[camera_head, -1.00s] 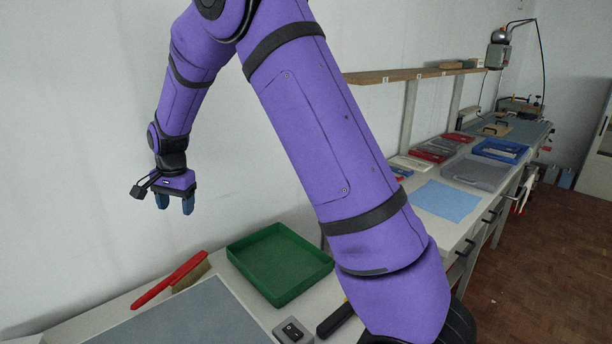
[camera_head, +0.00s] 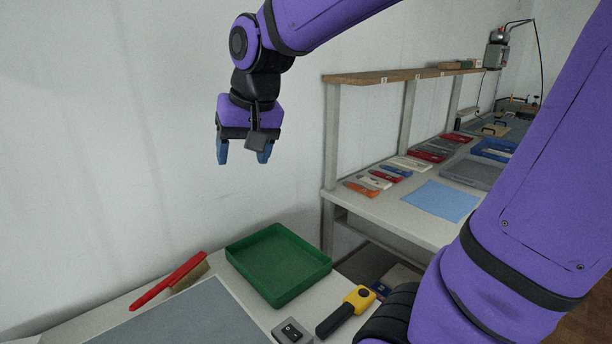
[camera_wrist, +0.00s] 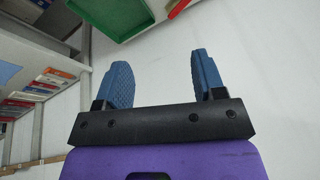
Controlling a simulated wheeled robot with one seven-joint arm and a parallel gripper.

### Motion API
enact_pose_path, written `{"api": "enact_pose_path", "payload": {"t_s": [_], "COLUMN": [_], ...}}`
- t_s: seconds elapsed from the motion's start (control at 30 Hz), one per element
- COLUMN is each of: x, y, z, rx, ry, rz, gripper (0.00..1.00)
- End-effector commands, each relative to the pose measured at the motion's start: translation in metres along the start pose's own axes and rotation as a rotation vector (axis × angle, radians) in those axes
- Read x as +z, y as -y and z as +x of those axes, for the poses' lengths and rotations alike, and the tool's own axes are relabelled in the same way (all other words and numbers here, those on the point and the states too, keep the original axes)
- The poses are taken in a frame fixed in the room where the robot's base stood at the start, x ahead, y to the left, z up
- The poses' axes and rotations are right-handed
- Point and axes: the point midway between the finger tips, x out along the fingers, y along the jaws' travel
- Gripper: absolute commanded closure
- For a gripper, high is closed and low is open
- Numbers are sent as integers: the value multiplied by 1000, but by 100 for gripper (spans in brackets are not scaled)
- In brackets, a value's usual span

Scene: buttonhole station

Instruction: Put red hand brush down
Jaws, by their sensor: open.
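The red hand brush (camera_head: 172,281) lies on the near table (camera_head: 113,304) against the wall, left of a green tray. Its red handle points to the lower left and its tan bristles (camera_head: 201,270) show at the right end. My gripper (camera_head: 243,152) is open and empty, high in the air above and beyond the green tray, well apart from the brush. In the wrist view the blue fingers (camera_wrist: 165,85) are spread with nothing between them.
The green tray (camera_head: 238,250) is empty; its edge shows in the wrist view (camera_wrist: 118,18). A grey mat (camera_head: 190,318), a switch box (camera_head: 291,331) and a yellow-black tool (camera_head: 348,309) lie nearby. A shelf (camera_head: 400,75) stands over the farther bench with a blue cloth (camera_head: 440,201).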

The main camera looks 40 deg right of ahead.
Motion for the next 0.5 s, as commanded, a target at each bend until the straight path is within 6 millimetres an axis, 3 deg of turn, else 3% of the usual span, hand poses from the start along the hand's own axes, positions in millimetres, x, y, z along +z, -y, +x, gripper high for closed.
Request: {"api": "enact_pose_path", "payload": {"t_s": [0.2,0.5], "x": [53,111], "y": [-25,-50], "z": [-28,-41], "rx": [7,35], "ry": [-63,-123], "rz": [-134,-286], "gripper": [37,37]}}
